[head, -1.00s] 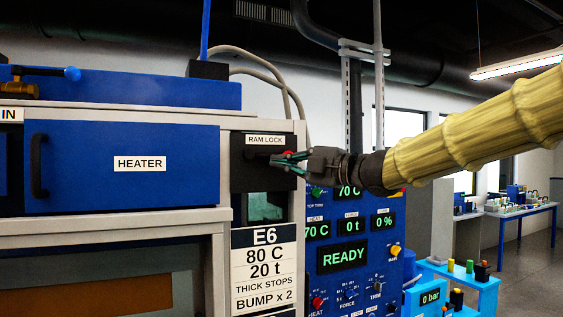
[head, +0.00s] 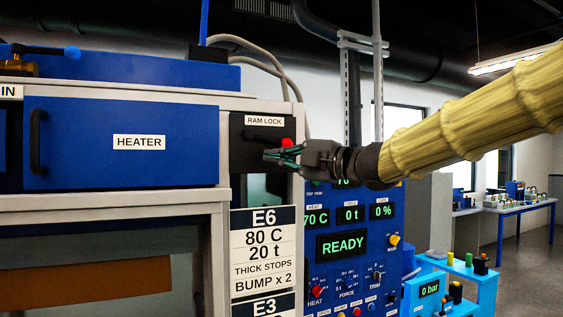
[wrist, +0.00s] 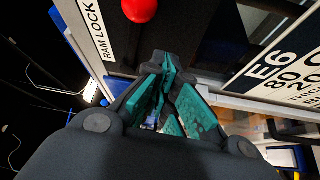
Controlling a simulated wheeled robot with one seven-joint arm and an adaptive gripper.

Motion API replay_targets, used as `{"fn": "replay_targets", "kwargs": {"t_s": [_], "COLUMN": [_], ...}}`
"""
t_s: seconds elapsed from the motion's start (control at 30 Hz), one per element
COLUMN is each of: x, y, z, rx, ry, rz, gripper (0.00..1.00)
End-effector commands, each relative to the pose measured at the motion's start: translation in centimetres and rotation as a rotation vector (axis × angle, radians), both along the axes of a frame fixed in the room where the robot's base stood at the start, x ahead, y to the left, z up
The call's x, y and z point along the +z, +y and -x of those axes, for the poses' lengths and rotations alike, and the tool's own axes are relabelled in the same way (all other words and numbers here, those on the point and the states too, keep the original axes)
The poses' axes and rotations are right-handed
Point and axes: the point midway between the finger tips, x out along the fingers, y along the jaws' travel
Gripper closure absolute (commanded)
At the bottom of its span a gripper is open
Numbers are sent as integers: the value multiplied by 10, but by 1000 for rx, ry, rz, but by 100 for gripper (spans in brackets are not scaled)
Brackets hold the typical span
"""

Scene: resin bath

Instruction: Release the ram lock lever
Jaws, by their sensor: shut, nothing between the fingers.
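The ram lock lever shows as a red knob (head: 287,143) on a dark panel under the RAM LOCK label (head: 264,120). Its dark arm is hard to tell from the panel. My gripper (head: 268,155) is shut and empty, with its teal fingers just below the knob, pointing left across the panel. In the wrist view the red knob (wrist: 139,10) is at the top edge, beyond the closed fingertips (wrist: 166,66), with a visible gap in the picture. I cannot tell whether any finger touches the lever.
The blue HEATER drawer (head: 120,143) with a black handle is left of the panel. An opening in the frame lies behind and below my fingers. The E6 card (head: 264,250) hangs below. The blue control panel reading READY (head: 343,245) stands to the right, below my arm.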

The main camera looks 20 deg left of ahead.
Motion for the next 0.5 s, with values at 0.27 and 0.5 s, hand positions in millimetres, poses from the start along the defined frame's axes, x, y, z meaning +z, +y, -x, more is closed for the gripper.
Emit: {"fn": "replay_targets", "kwargs": {"t_s": [0.27,0.5], "x": [23,36], "y": [-37,-62], "z": [23,36], "rx": [5,5], "ry": [-8,-7], "rz": [-4,-3], "gripper": [100,100]}}
